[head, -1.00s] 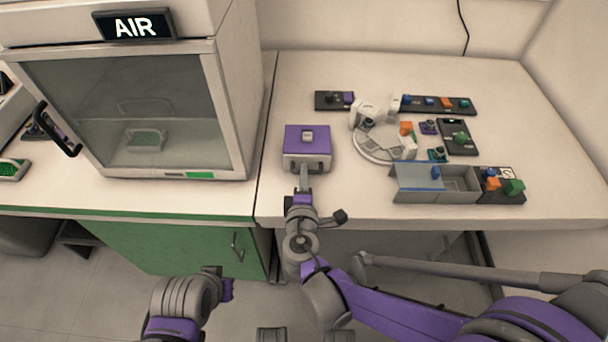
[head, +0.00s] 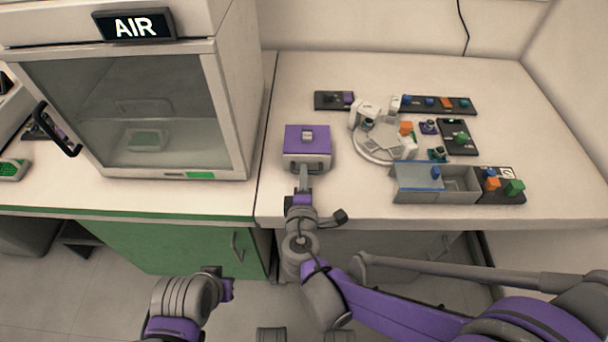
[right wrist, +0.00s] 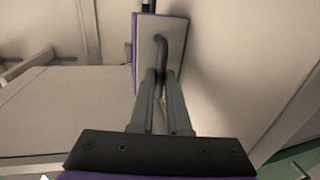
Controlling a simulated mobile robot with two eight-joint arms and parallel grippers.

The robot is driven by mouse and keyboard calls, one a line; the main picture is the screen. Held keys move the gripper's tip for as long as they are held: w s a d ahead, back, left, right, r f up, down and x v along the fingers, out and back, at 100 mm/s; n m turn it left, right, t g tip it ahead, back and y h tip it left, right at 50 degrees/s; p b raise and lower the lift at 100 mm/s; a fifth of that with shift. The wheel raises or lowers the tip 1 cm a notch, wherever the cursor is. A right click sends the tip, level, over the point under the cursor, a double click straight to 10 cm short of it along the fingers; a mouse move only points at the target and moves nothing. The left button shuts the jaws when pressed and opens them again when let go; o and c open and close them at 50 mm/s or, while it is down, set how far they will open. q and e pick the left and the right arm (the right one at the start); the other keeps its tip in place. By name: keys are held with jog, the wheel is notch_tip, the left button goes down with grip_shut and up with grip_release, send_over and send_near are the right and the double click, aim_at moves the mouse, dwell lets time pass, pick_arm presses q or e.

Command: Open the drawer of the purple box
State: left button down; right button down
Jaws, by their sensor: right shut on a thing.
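The purple box (head: 307,139) stands on the white bench, with a purple top and a pale grey drawer front (head: 293,161) facing me. My right gripper (head: 303,168) reaches it from the front. In the right wrist view, the drawer front (right wrist: 150,50) appears turned on its side, with a dark bar handle (right wrist: 161,45). The fingers of my right gripper (right wrist: 162,75) are shut on that handle. No clear gap shows between the drawer front and the box body. My left gripper (head: 227,289) hangs low in front of the green cabinet; its fingers are not clear.
A round grey stage (head: 375,150) with small parts stands right of the box. A grey open tray (head: 460,185) and dark holders with coloured blocks (head: 437,104) lie farther right. A glass-fronted AIR cabinet (head: 130,110) stands left. The bench front edge is close below the box.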

jog(key=v, duration=0.2)
jog(key=f+v, duration=0.1)
jog(key=v, duration=0.5)
jog(key=shift+s+f, duration=0.25)
jog(key=shift+f, duration=0.1)
jog(key=c, duration=0.9)
grip_release()
jog(key=p+v, duration=0.2)
jog(key=v, duration=0.8)
jog(key=shift+s, duration=0.35)
